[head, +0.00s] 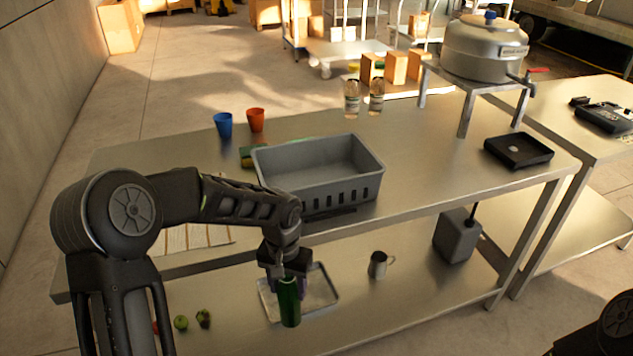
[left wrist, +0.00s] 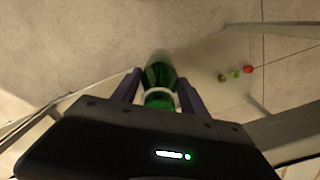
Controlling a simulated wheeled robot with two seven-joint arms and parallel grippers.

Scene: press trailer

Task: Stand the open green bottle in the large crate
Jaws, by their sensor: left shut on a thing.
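The green bottle (head: 289,302) is held upright in my left gripper (head: 287,270), in front of the table's front edge. In the left wrist view the bottle (left wrist: 158,75) sits between the two fingers of my left gripper (left wrist: 158,92), which are shut on it. I cannot tell from here whether its mouth is open. The large grey crate (head: 318,183) stands on the tabletop, behind and above the gripper, and looks empty. The right gripper is not in view.
Blue (head: 223,125) and orange (head: 256,120) cups stand left of the crate. Two clear bottles (head: 352,98) stand behind it. A black tray (head: 518,150) lies at the right. The lower shelf bears a metal tray (head: 327,288), a metal mug (head: 378,264) and a grey canister (head: 456,237).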

